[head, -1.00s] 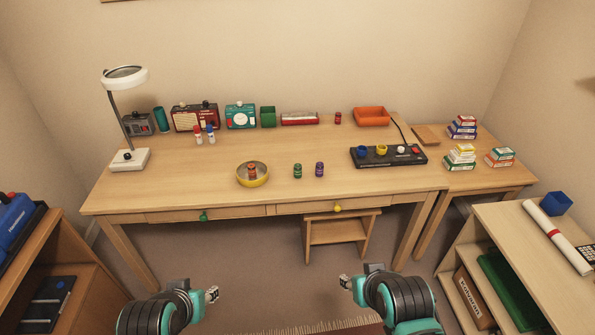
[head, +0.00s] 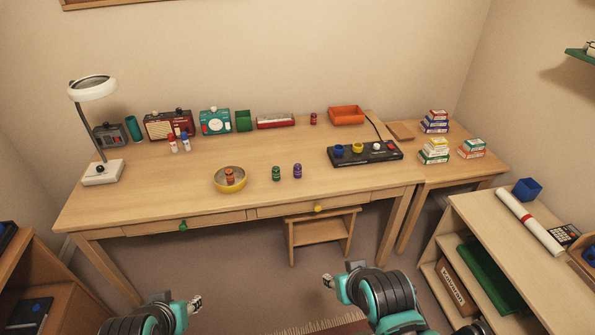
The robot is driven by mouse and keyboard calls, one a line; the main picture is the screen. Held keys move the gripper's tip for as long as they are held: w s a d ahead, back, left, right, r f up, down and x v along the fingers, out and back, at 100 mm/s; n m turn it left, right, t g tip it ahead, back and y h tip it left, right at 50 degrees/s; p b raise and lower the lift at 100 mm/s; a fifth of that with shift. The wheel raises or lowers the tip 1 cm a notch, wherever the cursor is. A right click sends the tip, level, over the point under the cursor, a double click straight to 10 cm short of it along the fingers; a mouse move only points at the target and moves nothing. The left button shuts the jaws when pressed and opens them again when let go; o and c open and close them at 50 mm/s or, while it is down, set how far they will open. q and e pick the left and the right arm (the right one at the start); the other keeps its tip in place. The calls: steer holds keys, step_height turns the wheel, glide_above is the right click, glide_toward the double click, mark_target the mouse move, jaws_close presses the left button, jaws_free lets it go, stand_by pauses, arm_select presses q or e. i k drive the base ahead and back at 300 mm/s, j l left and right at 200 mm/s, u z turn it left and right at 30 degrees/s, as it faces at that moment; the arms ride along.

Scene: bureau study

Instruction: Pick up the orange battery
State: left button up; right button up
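The orange battery (head: 229,176) stands in a shallow yellow bowl (head: 231,187) near the front of the desk, left of centre. A green battery (head: 276,173) and a purple battery (head: 297,171) stand on the desk to the right of the bowl. My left gripper (head: 196,303) is low at the bottom of the head view, in front of the desk and well short of the bowl. My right gripper (head: 327,281) is also low, in front of the stool. Both are small in view, and I cannot tell how far their fingers are apart.
The desk (head: 130,205) has free room around the bowl. A lamp (head: 103,172) stands at its left end, radios (head: 168,125) along the back, and a black charger-like strip (head: 365,154) at the right. A stool (head: 320,233) is under the desk. Shelves flank both sides.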

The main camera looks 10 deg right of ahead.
mark_target(229, 173)
steer(key=i+j+z, duration=0.2)
steer(key=i, duration=0.3)
steer(key=i+j+z, duration=0.15)
steer(key=i+j, duration=0.15)
steer(key=i, duration=0.2)
steer(key=i+j+z, duration=0.2)
steer(key=i+j, duration=0.15)
steer(key=i, duration=0.15)
